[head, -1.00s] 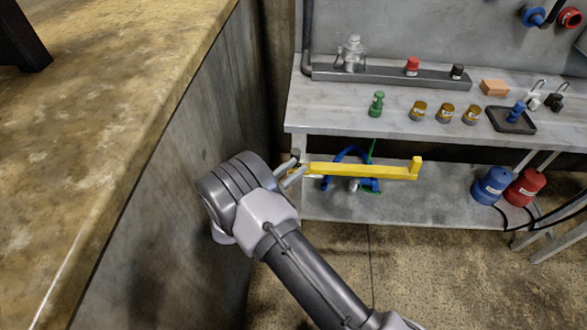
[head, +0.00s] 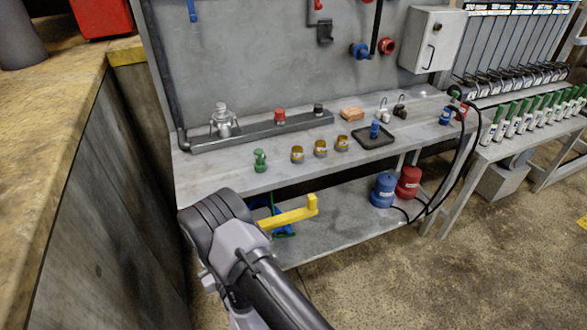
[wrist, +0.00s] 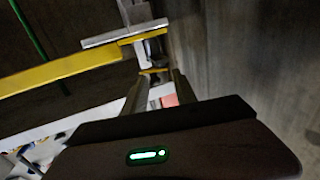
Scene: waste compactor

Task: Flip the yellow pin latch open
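A yellow bar with a short upturned end (head: 288,216) shows in front of the bench's lower shelf in the head view; its left part is hidden behind my arm. In the wrist view the yellow bar (wrist: 70,72) runs in from the left to a grey metal piece (wrist: 125,33). I cannot tell whether this bar is the pin latch or a part beside it. My gripper (wrist: 158,82) has its fingers apart, close to the bar's end, with a small yellow strip (wrist: 152,71) by the tips. Contact is unclear. The head view hides the fingers.
A tall wall with a worn top (head: 70,105) rises close on the left.

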